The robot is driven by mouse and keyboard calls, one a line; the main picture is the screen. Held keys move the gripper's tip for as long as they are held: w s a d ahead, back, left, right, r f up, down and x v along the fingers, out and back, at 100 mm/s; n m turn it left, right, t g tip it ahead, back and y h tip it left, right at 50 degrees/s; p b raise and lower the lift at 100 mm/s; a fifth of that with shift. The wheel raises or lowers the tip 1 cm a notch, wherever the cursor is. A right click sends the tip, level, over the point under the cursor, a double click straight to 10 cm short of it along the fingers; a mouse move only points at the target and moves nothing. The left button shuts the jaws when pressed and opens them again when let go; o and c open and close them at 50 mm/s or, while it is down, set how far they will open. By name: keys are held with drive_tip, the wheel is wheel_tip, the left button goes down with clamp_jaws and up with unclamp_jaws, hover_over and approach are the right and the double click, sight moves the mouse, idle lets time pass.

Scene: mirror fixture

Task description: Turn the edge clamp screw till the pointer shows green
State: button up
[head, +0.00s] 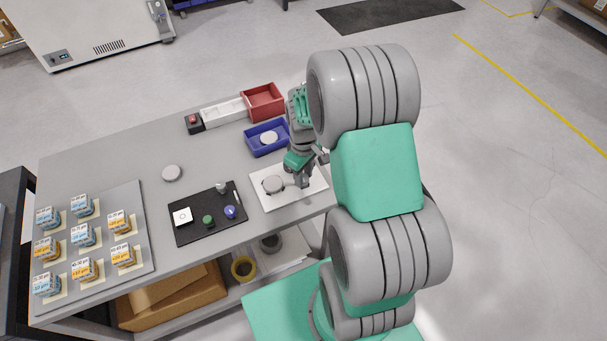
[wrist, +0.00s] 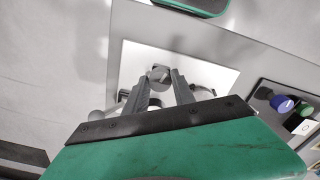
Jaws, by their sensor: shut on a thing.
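The mirror fixture (head: 273,184), a round grey disc on a white base plate (head: 280,201), stands near the table's right front edge. My gripper (head: 304,182) points down at the right side of the fixture. In the wrist view my gripper (wrist: 160,84) has its two dark fingers closed around a small grey knob, the clamp screw (wrist: 160,73), over the white plate (wrist: 215,76). The fingers hide part of the fixture. The pointer and its green mark are too small or hidden to make out.
A black mat (head: 190,229) with blue, green and white pieces lies left of the plate. Several labelled boxes stand on a grey board (head: 135,267) at left.

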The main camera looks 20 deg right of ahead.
clamp_jaws()
drive_tip(key=shift+m, duration=0.3)
drive_tip(key=m+b, duration=0.1)
drive_tip(key=m, duration=0.3)
drive_tip(key=shift+m+b, duration=0.6)
drive_tip(key=shift+m, duration=1.1)
drive_tip(key=o, duration=0.8)
unclamp_jaws()
